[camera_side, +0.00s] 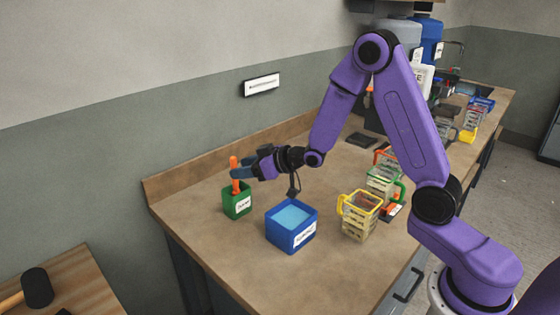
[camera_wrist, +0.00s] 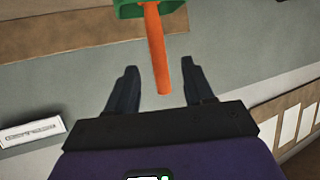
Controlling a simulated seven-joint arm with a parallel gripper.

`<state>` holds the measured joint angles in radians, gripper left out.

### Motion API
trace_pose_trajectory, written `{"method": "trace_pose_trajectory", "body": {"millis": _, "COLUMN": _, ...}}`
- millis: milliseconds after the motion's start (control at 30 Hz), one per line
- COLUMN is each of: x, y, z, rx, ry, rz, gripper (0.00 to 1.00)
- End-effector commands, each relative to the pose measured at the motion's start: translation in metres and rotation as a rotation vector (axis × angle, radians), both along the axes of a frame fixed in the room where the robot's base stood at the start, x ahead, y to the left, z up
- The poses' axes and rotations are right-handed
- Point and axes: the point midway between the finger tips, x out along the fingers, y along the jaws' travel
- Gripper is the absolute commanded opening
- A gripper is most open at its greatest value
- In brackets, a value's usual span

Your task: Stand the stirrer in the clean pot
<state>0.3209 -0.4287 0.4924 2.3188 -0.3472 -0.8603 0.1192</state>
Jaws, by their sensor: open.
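An orange stirrer (camera_side: 234,168) stands in a small green pot (camera_side: 230,203) with a white label, at the left end of the bench. In the wrist view, the stirrer (camera_wrist: 156,45) runs from the green pot (camera_wrist: 126,9) at the top edge down between the two dark fingers. My gripper (camera_side: 241,172) is open, level with the upper part of the stirrer, with the fingers apart on either side of it (camera_wrist: 160,78). A blue square pot (camera_side: 283,238) holds light blue liquid and has a white label. I cannot read the labels surely.
A clear jug with a yellow handle (camera_side: 358,216) stands right of the blue pot, with more jugs (camera_side: 382,182) behind it. A wall sign (camera_side: 261,85) hangs above the bench. The front bench top is clear. A dark mallet head (camera_side: 37,287) is on a separate wooden table.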

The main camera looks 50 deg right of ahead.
Motion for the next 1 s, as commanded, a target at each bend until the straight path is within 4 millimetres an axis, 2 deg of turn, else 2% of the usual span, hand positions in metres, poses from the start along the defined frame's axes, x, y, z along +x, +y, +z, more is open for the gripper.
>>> {"method": "trace_pose_trajectory", "body": {"millis": 333, "x": -0.055, "y": -0.023, "z": 0.025, "rx": 0.001, "ry": -0.002, "rz": -0.002, "gripper": 0.52}}
{"method": "trace_pose_trajectory", "body": {"millis": 1000, "x": -0.086, "y": -0.036, "z": 0.039, "rx": 0.0, "ry": -0.001, "rz": 0.0, "gripper": 0.52}}
